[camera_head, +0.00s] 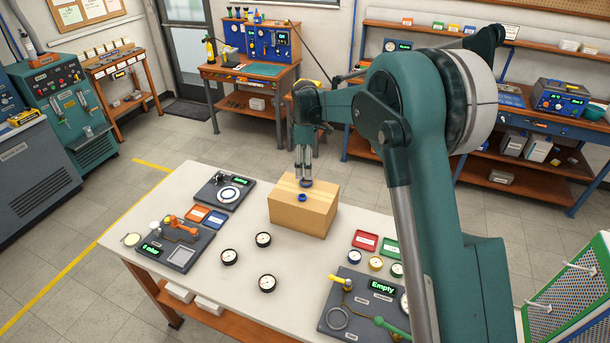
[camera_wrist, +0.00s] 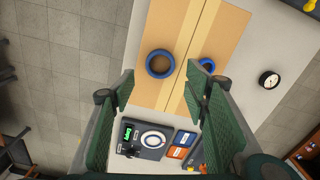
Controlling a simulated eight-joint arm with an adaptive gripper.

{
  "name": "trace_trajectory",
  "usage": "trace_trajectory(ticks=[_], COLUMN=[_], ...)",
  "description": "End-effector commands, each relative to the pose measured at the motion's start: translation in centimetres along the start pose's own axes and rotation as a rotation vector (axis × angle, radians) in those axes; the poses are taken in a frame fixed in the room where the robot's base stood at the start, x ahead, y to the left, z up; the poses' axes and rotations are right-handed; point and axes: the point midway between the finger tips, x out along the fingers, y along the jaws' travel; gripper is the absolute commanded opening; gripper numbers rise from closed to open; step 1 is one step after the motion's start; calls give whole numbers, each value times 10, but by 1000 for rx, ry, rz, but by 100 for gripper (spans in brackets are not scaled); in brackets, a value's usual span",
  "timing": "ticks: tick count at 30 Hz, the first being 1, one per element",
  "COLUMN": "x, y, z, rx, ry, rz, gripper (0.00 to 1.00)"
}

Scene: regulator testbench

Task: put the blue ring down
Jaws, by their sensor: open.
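A blue ring (camera_wrist: 147,62) lies flat-on to the wrist camera over the cardboard box (camera_wrist: 232,45), just beyond and between my fingertips. In the head view a dark bluish shape just under the fingertips appears to be this ring; I cannot tell whether it rests on the box top. My gripper (camera_head: 304,174) points down above the box (camera_head: 300,219). In the wrist view its green-padded fingers (camera_wrist: 162,92) are spread apart. A second, smaller-looking blue ring (camera_head: 302,198) lies on the box top nearer the front, partly behind the right finger in the wrist view.
The box stands on a white table (camera_head: 215,268). A dial panel (camera_head: 222,190) is left of it, with orange and blue trays beside it. Black gauges (camera_head: 263,239) stand in front. Red (camera_head: 365,242) and green trays and an "Empty" panel (camera_head: 362,305) are at the right.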

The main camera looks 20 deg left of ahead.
Motion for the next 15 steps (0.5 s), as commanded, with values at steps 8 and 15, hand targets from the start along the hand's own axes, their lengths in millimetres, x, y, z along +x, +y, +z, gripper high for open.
trace_trajectory(ticks=[8, 15], x=[-43, -61], y=[0, 0], z=[0, 0], rx=[0, 0], ry=[0, 0], rz=[0, 0], gripper=[46, 46])
